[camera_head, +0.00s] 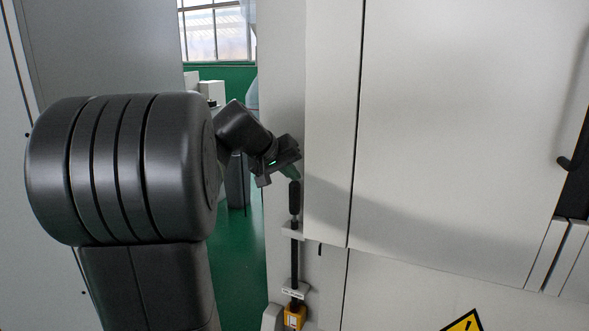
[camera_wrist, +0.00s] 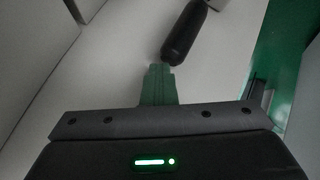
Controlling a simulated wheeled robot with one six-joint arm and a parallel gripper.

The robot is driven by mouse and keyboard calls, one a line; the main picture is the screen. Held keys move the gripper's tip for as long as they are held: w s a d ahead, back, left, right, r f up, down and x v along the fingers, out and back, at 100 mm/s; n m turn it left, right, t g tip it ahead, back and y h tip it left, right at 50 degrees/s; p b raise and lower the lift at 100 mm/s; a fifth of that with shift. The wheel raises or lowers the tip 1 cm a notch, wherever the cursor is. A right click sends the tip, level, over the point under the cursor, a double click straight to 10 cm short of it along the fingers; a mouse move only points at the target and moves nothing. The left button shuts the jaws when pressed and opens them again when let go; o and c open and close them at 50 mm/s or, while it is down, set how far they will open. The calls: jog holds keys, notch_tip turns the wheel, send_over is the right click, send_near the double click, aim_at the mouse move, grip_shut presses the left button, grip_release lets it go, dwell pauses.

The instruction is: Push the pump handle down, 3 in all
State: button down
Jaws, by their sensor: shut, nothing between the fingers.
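The pump handle (camera_head: 294,198) is a black grip at the top of a dark upright rod, beside the grey cabinet in the head view. The rod runs down through a bracket to a yellow base piece (camera_head: 294,317). My gripper (camera_head: 294,173) is shut and empty, just above the top of the handle. In the wrist view the black handle (camera_wrist: 184,36) lies just beyond my closed green fingers (camera_wrist: 159,84). I cannot tell whether the fingertips touch the handle.
Large pale cabinet doors (camera_head: 440,130) stand right of the handle, close to my gripper. A yellow warning sign (camera_head: 465,321) is at the bottom. Green floor (camera_head: 236,255) is open left of the handle. A grey panel (camera_head: 100,45) stands at the left.

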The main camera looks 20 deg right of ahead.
jog(key=shift+f+b, duration=0.3)
jog(key=shift+f, duration=0.15)
jog(key=shift+r, duration=0.1)
jog(key=shift+r+p, duration=2.4)
jog(key=shift+r, duration=0.6)
notch_tip(320, 180, up, 5)
jog(key=p, duration=0.3)
jog(key=shift+p, duration=0.4)
jog(key=shift+r, duration=0.1)
dwell(0.8)
notch_tip(320, 180, up, 4)
jog(key=p, duration=1)
